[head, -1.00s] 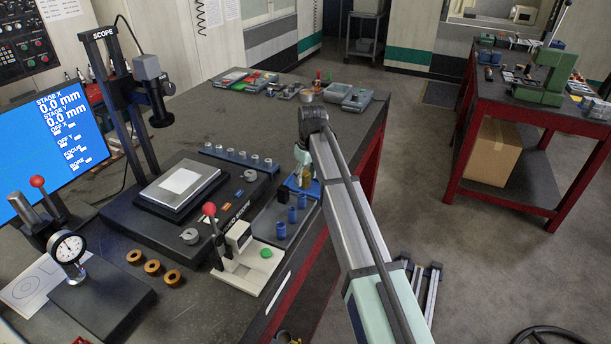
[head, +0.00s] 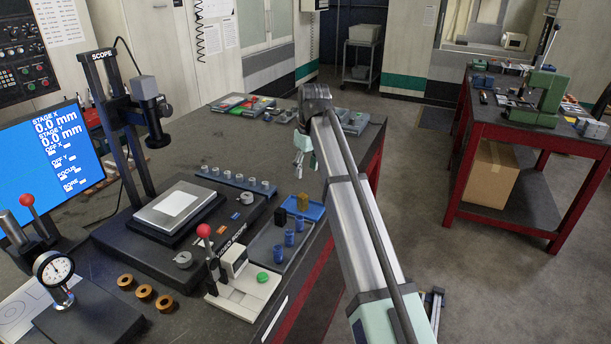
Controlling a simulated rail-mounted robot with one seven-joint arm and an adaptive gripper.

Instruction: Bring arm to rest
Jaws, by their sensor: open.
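My arm reaches up from the bottom right over the workbench's right edge. My gripper (head: 298,165) hangs below the arm's far end, above the bench top (head: 225,140), and is open with nothing seen between its fingers. It is small and partly hidden by the arm. A blue tray (head: 316,212) with a brass-coloured block (head: 303,202) sits on the bench below and in front of the gripper, apart from it.
The scope stand (head: 122,130) rises at the left by the monitor (head: 50,160). A press with a red knob (head: 204,231) and several blue cylinders (head: 289,238) stand near the front edge. Boxes (head: 352,122) lie at the back. A red-framed table (head: 535,125) stands right.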

